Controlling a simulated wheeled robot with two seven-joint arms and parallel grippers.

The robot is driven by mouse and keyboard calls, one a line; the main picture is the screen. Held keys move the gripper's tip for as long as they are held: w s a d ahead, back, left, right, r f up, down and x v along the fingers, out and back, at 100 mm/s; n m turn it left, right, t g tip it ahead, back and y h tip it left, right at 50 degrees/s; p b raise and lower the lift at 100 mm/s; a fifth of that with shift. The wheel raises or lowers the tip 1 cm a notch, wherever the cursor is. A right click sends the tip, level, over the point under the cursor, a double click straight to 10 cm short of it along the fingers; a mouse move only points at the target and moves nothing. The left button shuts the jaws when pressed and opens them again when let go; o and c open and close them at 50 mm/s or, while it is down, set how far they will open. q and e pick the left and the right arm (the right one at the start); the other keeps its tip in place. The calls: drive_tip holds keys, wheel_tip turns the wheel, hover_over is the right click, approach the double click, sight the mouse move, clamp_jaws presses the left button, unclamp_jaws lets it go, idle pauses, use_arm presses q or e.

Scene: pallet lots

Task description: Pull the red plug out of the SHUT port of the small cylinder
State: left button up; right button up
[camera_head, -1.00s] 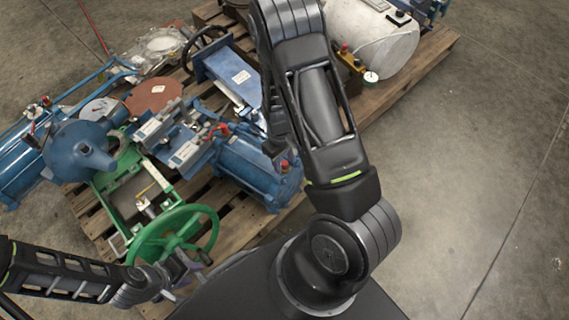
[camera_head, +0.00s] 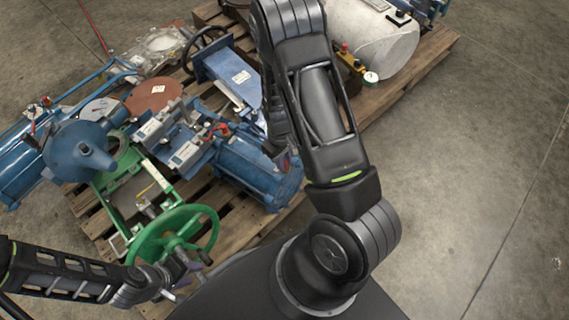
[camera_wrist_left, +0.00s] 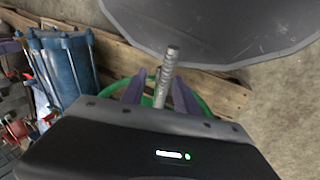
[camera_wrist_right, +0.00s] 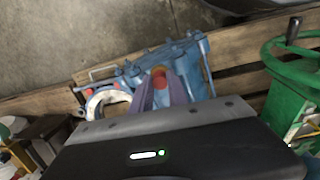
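The small blue cylinder (camera_head: 252,172) lies at the near right of the pallet. It also shows in the right wrist view (camera_wrist_right: 188,62), with a red plug (camera_wrist_right: 159,72) facing up. My right gripper (camera_wrist_right: 159,84) has its two fingers on either side of the red plug; contact between them cannot be made out. In the head view my right gripper (camera_head: 284,158) is over the near end of the cylinder and partly hides the plug. My left gripper (camera_head: 190,275) is open near the green handwheel, with a threaded metal rod (camera_wrist_left: 166,78) visible between its fingers. Port lettering is not readable.
A green valve with a handwheel (camera_head: 172,236) stands close to my left gripper. Larger blue valve bodies (camera_head: 82,150) and a white tank (camera_head: 370,40) share the wooden pallet (camera_head: 408,78). The concrete floor at right is clear.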

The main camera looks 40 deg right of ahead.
clamp_jaws()
idle(0.8)
use_arm(q)
drive_tip(key=shift+r, duration=0.15)
use_arm(e)
drive_tip(key=shift+r, duration=0.15)
